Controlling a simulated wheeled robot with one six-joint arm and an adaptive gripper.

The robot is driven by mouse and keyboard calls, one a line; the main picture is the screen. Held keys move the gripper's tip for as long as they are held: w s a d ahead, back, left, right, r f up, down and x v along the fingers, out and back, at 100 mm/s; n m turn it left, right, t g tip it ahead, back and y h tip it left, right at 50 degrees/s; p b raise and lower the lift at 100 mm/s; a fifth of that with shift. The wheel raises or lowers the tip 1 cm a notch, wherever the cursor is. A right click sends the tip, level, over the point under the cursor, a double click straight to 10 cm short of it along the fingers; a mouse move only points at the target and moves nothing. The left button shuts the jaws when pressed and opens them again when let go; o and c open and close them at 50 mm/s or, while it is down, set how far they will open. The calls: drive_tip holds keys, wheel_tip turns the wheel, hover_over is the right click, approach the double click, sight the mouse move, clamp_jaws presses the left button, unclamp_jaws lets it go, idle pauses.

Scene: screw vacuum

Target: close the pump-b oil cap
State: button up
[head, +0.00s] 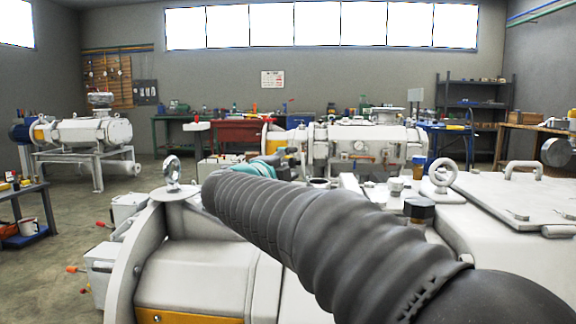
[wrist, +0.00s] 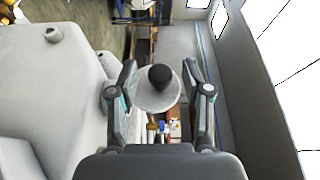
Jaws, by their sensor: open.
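My gripper (wrist: 158,68) is open in the wrist view, its two fingers spread apart. A pale round disc with a black knob (wrist: 159,77) shows between the fingers. I cannot tell whether it is the oil cap or how far beyond the fingertips it lies. In the head view my ribbed arm crosses the near white pump (head: 205,265) and hides part of its top. A dark round port (head: 319,183) shows on top beyond the arm. A dark faceted cap (head: 419,210) sits on the pump to the right. No label marks which pump is pump-b.
Lifting eyes (head: 172,170) (head: 440,176) and a handled lid (head: 520,195) stand up from the near pump. Another white pump (head: 375,142) is behind it, and one (head: 85,131) stands far left. Open floor (head: 70,215) lies at left.

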clamp_jaws()
